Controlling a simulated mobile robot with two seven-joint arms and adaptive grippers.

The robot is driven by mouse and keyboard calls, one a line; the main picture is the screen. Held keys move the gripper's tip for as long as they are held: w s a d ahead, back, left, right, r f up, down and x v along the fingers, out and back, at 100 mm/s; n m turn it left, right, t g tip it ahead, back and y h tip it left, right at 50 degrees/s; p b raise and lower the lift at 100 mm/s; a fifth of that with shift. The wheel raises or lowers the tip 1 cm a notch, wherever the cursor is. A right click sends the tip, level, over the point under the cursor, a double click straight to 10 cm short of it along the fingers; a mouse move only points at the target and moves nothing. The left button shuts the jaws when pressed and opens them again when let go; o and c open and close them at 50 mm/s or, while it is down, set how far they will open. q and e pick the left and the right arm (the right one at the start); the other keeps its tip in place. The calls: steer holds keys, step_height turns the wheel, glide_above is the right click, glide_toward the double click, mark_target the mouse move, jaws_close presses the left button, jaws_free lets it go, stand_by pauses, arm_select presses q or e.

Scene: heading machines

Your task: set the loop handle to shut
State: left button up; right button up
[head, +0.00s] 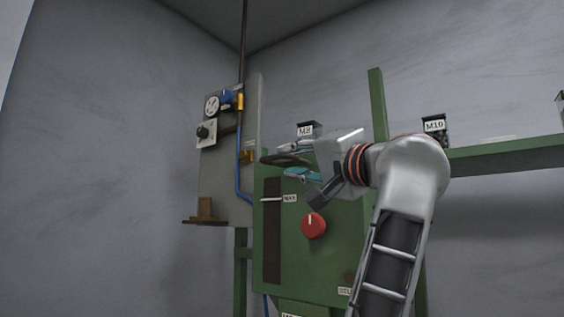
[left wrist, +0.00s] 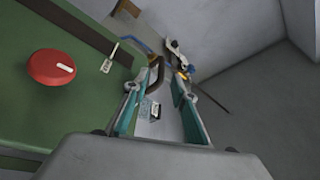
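The loop handle (head: 282,160) is a dark curved ring at the top of the green machine (head: 335,245). In the left wrist view the loop handle (left wrist: 157,72) shows as a brown-black curved bar just beyond the fingertips, nearer the left finger. My left gripper (head: 303,163) is beside the loop handle, on its right in the head view. In the left wrist view its teal-padded fingers (left wrist: 153,88) stand apart with nothing clearly held between them. I cannot tell whether a finger touches the handle. My right gripper is in neither view.
A red knob (head: 313,225) and a slot with a pale lever (head: 271,199) are on the machine's front. A grey panel (head: 222,160) with a blue hose stands to the left. An M8 bin (head: 306,130) sits behind the gripper. A green shelf (head: 505,155) runs right.

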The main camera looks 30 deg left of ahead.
mark_target(277, 158)
arm_select(q)
steer(key=shift+r, duration=0.2)
steer(key=shift+w+a+r, duration=0.1)
steer(key=shift+w+a, duration=0.05)
steer(key=shift+a, duration=0.1)
steer(key=x, duration=0.6)
steer(key=shift+p, duration=0.35)
steer(key=shift+w+a, duration=0.2)
steer(key=shift+a, duration=0.3)
